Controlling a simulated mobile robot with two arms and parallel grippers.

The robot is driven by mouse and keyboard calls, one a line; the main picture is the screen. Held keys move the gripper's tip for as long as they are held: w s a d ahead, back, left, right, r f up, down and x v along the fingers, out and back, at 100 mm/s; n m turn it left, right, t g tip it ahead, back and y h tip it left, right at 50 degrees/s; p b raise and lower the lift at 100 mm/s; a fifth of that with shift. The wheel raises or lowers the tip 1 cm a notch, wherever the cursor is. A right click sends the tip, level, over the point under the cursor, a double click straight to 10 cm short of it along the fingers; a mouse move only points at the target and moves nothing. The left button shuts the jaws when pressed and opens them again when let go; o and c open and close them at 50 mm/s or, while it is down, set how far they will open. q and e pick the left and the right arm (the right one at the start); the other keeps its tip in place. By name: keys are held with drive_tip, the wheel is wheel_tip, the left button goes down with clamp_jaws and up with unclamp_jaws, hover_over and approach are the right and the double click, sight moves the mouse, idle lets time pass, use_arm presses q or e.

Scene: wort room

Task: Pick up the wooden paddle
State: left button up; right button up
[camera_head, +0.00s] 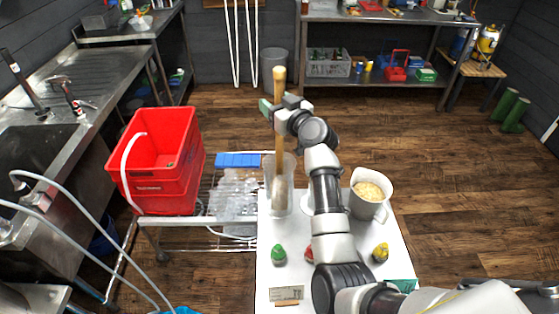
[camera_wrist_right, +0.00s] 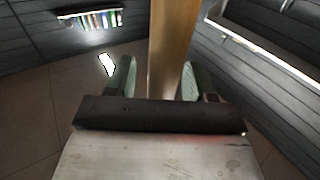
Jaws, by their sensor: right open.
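The wooden paddle (camera_head: 279,135) stands upright with its lower end in a clear container (camera_head: 270,187) on the white table top. My right gripper (camera_head: 275,104) is at the upper part of its handle. In the right wrist view the paddle's shaft (camera_wrist_right: 172,45) passes between the two green-padded fingers of my right gripper (camera_wrist_right: 155,78). The fingers are apart, with a clear gap on the left side of the shaft; contact on the right side cannot be told. My left gripper is not in view.
A grey pitcher (camera_head: 370,194) of grain stands right of my right arm. A green-topped item (camera_head: 278,254) and a yellow one (camera_head: 380,252) sit nearer. A red crate (camera_head: 158,165) is on the wire rack at left.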

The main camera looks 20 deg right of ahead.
clamp_jaws()
drive_tip(key=shift+r, duration=0.2)
